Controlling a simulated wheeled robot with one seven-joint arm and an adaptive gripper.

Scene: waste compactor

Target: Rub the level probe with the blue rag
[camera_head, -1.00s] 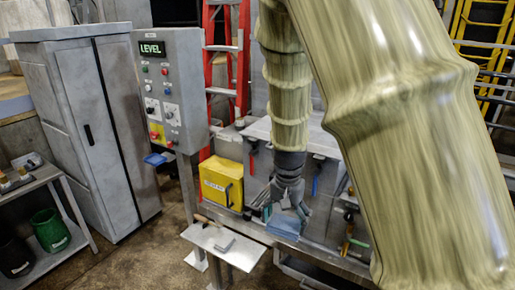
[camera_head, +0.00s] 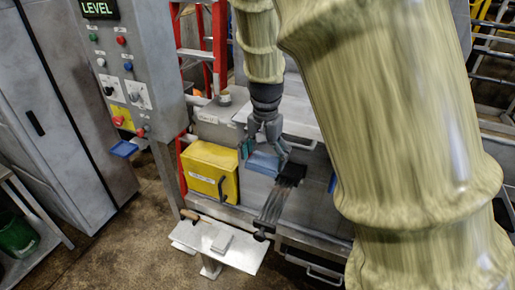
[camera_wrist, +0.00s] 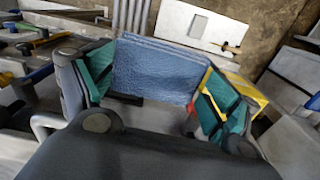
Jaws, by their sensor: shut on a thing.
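My gripper (camera_head: 266,152) is shut on the blue rag (camera_head: 262,163), a folded cloth held between its fingers above the ledge of the grey machine. In the wrist view the blue rag (camera_wrist: 155,70) spans the space between the teal finger pads and hides part of what lies beyond. A dark bar (camera_head: 274,207) with a black block at its upper end lies just right of and below the rag. I cannot tell whether this is the level probe or whether the rag touches it.
A yellow box (camera_head: 208,172) stands left of my gripper. A white plate (camera_head: 245,253) in front carries a wooden-handled tool (camera_head: 190,215) and a grey block (camera_head: 222,243). A control panel (camera_head: 125,75) reading LEVEL stands at the left, beside a grey cabinet (camera_head: 60,120).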

